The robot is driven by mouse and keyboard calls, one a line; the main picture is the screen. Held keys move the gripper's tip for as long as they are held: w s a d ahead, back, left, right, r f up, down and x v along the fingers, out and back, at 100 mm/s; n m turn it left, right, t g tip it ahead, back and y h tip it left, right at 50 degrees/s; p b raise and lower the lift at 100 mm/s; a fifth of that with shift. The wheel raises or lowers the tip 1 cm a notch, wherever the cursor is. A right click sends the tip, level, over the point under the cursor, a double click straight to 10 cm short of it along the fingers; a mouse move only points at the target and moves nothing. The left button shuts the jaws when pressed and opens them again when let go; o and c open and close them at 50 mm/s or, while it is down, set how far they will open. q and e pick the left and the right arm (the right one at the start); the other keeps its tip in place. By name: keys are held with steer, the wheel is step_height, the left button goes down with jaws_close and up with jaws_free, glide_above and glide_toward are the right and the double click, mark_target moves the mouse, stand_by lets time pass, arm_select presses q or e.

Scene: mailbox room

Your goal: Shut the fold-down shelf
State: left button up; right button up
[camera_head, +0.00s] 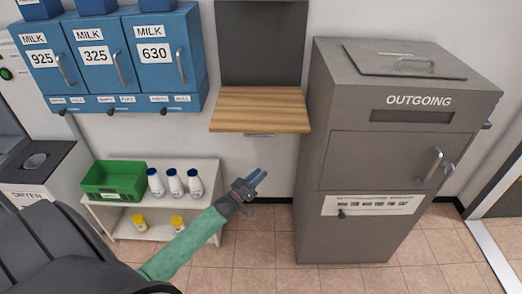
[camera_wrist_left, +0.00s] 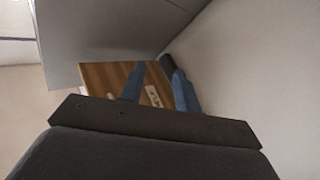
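The fold-down shelf (camera_head: 262,108) is a wooden board hanging out level from a dark grey wall panel (camera_head: 262,45), so it is open. A small metal piece (camera_head: 260,135) shows under its front edge. Nothing is held. My right gripper is not in view.
A grey OUTGOING box (camera_head: 390,150) stands close right of the shelf. Blue MILK boxes (camera_head: 120,60) hang on the left. A low white rack (camera_head: 205,175) below holds a green bin (camera_head: 115,178) and several bottles. Tiled floor (camera_head: 255,250) in front is clear.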

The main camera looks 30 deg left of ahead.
arm_select(q)
step_height(320, 180, up, 6)
steer(key=a+m+t+h+b, duration=0.2)
steer(key=a+m+h+b, duration=0.1)
steer(key=h, duration=0.3)
steer(key=m+g+h+b, duration=0.3)
steer(key=m+g+h, duration=0.25)
steer(key=h, duration=0.35)
glide_toward(261, 135)
steer(key=w+d+r, duration=0.1)
steer(key=w+d, duration=0.1)
steer(key=shift+t, duration=0.45)
steer(key=shift+p+x, duration=0.45)
steer(key=shift+x, duration=3.1)
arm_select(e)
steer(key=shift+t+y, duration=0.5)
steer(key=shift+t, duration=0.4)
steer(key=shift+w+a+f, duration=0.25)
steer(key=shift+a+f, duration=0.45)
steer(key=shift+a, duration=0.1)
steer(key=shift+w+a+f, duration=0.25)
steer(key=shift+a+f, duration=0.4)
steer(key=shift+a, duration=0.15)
arm_select(q)
steer(key=shift+a+r, duration=0.15)
jaws_close()
